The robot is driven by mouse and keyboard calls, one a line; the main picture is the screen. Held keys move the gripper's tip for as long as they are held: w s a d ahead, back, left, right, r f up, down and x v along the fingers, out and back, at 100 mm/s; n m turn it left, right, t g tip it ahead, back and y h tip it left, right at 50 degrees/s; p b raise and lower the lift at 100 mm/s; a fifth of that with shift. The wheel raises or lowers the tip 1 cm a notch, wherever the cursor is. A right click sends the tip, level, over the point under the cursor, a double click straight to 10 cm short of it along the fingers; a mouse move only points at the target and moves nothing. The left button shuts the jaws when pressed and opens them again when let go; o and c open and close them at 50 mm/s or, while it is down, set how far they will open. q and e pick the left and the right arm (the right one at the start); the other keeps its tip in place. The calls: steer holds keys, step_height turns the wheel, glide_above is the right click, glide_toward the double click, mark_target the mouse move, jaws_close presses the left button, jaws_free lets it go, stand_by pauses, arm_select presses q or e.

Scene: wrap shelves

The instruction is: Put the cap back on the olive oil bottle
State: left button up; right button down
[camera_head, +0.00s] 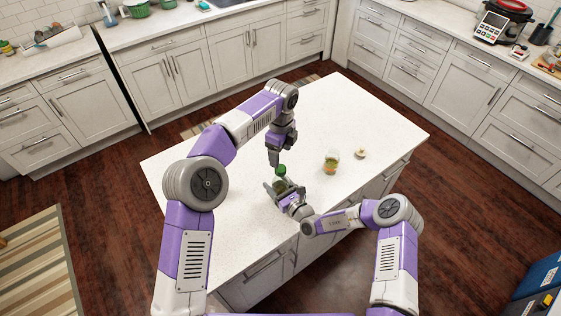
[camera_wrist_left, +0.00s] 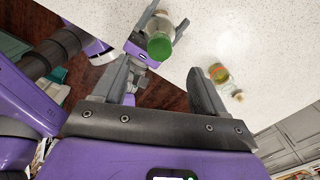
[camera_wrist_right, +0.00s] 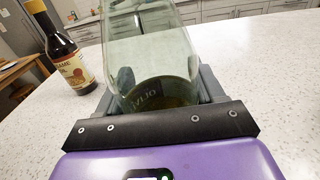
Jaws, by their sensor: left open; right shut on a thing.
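The olive oil bottle (camera_wrist_left: 158,26) is clear glass. My right gripper (camera_head: 281,190) is shut around its lower body, close over the counter; the glass and part of its lettering fill the right wrist view (camera_wrist_right: 150,75). The green cap (camera_head: 281,169) shows at the bottle's top, and in the left wrist view (camera_wrist_left: 159,48) it lies over the bottle's mouth. I cannot tell how firmly it sits. My left gripper (camera_head: 276,158) is open just above the cap; its fingers (camera_wrist_left: 163,85) stand apart with nothing between them.
A small container with amber contents (camera_head: 331,162) and a pale round item (camera_head: 361,153) stand on the white island (camera_head: 370,110), right of the grippers. A dark sesame oil bottle (camera_wrist_right: 65,55) stands left in the right wrist view. The island's far part is clear.

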arm_select(q)
step_height(320, 180, up, 5)
steer(key=shift+r, duration=0.1)
stand_by(0.3)
arm_select(e)
steer(key=shift+c, duration=0.3)
jaws_free()
steer(key=v, duration=0.7)
steer(key=shift+s+d, duration=0.2)
steer(key=shift+s, duration=0.05)
